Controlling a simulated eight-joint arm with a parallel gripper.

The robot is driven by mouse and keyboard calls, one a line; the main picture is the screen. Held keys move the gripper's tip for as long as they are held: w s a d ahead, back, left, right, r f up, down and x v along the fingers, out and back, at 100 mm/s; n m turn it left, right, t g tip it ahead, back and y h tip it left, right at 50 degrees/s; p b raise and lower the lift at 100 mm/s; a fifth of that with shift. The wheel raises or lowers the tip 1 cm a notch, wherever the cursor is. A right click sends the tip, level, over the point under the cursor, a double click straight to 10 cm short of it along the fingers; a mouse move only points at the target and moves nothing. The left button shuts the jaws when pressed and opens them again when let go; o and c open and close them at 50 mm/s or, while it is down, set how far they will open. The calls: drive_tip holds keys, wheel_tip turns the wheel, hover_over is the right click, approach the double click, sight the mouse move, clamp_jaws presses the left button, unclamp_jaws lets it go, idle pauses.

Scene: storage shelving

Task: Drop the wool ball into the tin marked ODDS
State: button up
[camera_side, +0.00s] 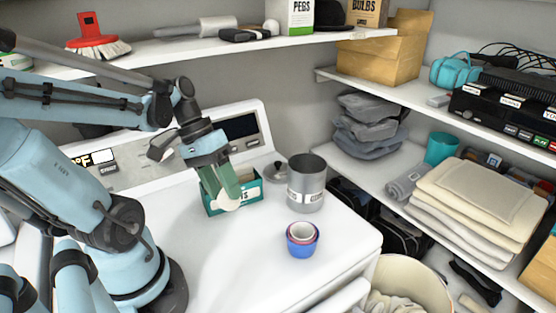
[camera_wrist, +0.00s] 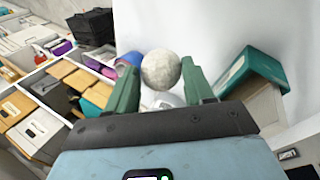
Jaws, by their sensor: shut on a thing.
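The off-white wool ball (camera_wrist: 161,69) is between the tips of my gripper's (camera_wrist: 160,78) two green fingers. In the side view the ball (camera_side: 230,203) shows pale at the tips of my gripper (camera_side: 228,198), which points down and overlaps the front of a teal box. The wrist view shows that box off to the right of the fingers. A grey metal tin (camera_side: 306,185) stands upright and open to the right of my gripper, apart from it. Its pale label has dark lettering too small to read surely. A lid with a knob (camera_side: 275,171) lies behind the tin.
The teal box (camera_side: 250,195) stands left of the tin on the white appliance top (camera_side: 220,270). Nested cups (camera_side: 302,241), blue outside, stand in front of the tin. A shelf (camera_side: 220,42) runs above.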

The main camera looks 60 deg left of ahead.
drive_tip(key=shift+w+a+r, duration=0.15)
drive_tip(key=shift+w+r, duration=0.15)
drive_tip(key=shift+r, duration=0.25)
drive_tip(key=w+a+r, duration=0.1)
drive_tip(key=w+r, duration=0.3)
drive_tip(key=w, duration=0.7)
drive_tip(key=w+r, duration=0.4)
drive_tip(key=w, duration=0.7)
drive_tip(key=shift+s+f, duration=0.1)
drive_tip(key=shift+f, duration=2.65)
drive_tip(key=o, duration=1.1)
